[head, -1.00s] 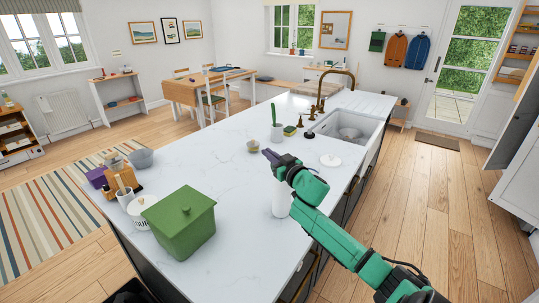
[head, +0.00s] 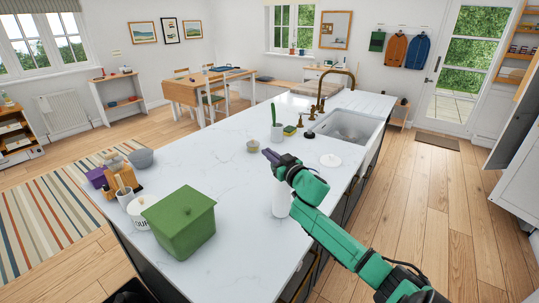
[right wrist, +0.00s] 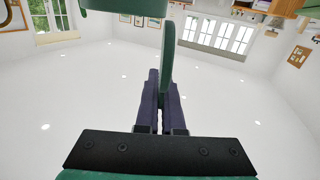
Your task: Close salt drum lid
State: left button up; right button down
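A small, round, greyish drum (head: 253,146) stands on the white island counter. It may be the salt drum, but no label is readable, and it is too small to tell how its lid sits. My right gripper (head: 268,154) is just to the right of the drum in the head view; I cannot tell whether they touch. A green part partly covers the fingers there. The drum does not show in the wrist view. My left gripper is not in view.
The island (head: 235,185) carries a green lidded box (head: 180,226), a lettered white canister (head: 139,213) and a grey bowl (head: 141,158) at left. A white disc (head: 330,160) lies near the sink (head: 350,126). A white bottle (head: 281,203) stands beside my right arm.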

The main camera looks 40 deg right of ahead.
jog(key=shift+d, duration=0.1)
dwell(0.5)
jog(key=d+m+p, duration=0.1)
jog(key=m, duration=0.1)
jog(key=d+m+p, duration=0.1)
jog(key=m+p, duration=0.1)
jog(key=d+m+p, duration=0.1)
jog(key=m, duration=0.1)
jog(key=shift+s+d+f, duration=0.15)
jog(key=shift+s+f, duration=0.05)
jog(key=d+f+m+b, duration=0.3)
jog(key=f+m+b, duration=0.2)
jog(key=m, duration=0.7)
jog(key=shift+s+d+f+m, duration=0.15)
jog(key=shift+d+f+m, duration=0.2)
jog(key=shift+f, duration=0.25)
jog(key=c, duration=1)
grip_release()
jog(key=shift+d, duration=0.1)
